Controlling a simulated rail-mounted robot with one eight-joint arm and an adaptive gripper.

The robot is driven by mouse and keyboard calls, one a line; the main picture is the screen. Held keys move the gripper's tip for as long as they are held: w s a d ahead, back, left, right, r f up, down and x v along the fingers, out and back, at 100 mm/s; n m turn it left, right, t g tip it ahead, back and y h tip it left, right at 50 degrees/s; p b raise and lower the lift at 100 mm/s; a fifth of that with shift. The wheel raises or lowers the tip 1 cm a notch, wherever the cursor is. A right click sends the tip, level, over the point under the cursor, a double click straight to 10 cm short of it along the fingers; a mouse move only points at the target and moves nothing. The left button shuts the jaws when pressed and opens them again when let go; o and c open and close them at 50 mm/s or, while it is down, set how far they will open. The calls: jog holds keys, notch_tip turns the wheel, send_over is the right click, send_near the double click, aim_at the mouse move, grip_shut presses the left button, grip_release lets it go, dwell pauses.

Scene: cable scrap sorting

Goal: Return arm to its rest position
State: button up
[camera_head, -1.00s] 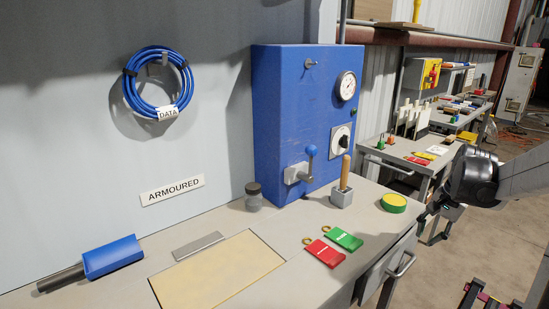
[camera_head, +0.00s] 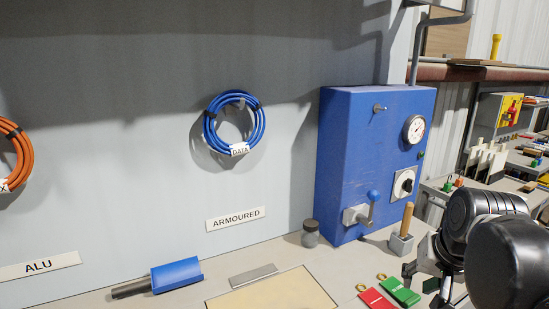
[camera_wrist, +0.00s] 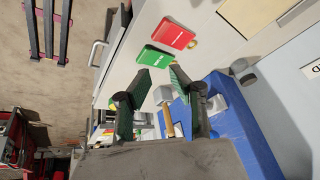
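My gripper (camera_wrist: 162,80) is open in the wrist view, with its two green-padded fingers apart and nothing between them. In the head view my arm comes in from the right, and my gripper (camera_head: 425,280) is over the right part of the bench, partly hidden by my arm's links. The green tag (camera_head: 399,292) and red tag (camera_head: 375,299) lie on the bench just left of it. In the wrist view the green tag (camera_wrist: 240,68) and red tag (camera_wrist: 173,33) lie beyond the fingertips.
A blue box (camera_head: 350,170) with gauge and lever stands behind the gripper, with a wooden-handled tool (camera_head: 402,240) in front of it. A blue cable coil (camera_head: 234,122) and an orange coil (camera_head: 22,160) hang on the wall.

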jog(key=s+a+r+n+t+p, duration=0.1)
jog(key=s+a+n, duration=0.3)
jog(key=a, duration=0.5)
jog(key=s+t+p, duration=0.1)
jog(key=s, duration=0.1)
jog(key=shift+s+r+n+y, duration=0.3)
jog(key=shift+r, duration=0.05)
jog(key=shift+a, duration=0.1)
